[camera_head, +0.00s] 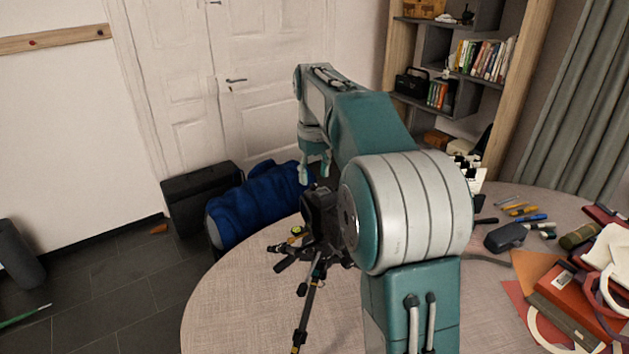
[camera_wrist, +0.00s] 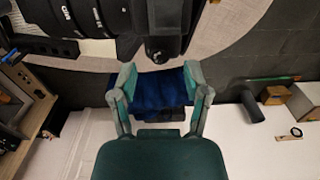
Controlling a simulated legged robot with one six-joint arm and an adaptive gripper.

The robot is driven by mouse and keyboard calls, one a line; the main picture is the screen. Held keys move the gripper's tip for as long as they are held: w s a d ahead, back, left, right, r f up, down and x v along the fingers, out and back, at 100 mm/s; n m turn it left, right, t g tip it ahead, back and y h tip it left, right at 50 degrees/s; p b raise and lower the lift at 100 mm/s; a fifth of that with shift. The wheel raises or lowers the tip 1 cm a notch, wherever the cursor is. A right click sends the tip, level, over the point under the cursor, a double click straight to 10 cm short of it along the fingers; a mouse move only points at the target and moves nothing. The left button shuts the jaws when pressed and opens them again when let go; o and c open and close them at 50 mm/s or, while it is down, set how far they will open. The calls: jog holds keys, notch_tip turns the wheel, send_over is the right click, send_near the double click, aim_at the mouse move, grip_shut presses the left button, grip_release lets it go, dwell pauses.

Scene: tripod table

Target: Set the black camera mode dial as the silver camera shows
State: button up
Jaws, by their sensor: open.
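A black camera (camera_head: 322,215) sits on a tripod (camera_head: 309,300) at the round table, partly hidden behind my arm. In the wrist view the black camera (camera_wrist: 168,22) fills the top, with its lens barrel (camera_wrist: 75,18) at upper left. My gripper (camera_wrist: 160,78) is open, with nothing between its fingers; the camera body lies just beyond the fingertips in that picture. In the head view my gripper (camera_head: 315,172) points down, just above the black camera in the picture. I cannot make out the mode dial. I cannot identify the silver camera in either view.
The round table (camera_head: 230,310) holds pens, a grey case (camera_head: 504,237) and red and orange items (camera_head: 565,290) at right. A blue cloth (camera_head: 258,203) lies behind the table, beside a black case (camera_head: 200,195). A bookshelf (camera_head: 450,75) stands at the back right.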

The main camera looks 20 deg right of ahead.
jog(key=shift+f, duration=1.1)
grip_shut()
jog(key=shift+n, duration=0.3)
jog(key=shift+f+n, duration=0.1)
jog(key=shift+n, duration=2.4)
grip_release()
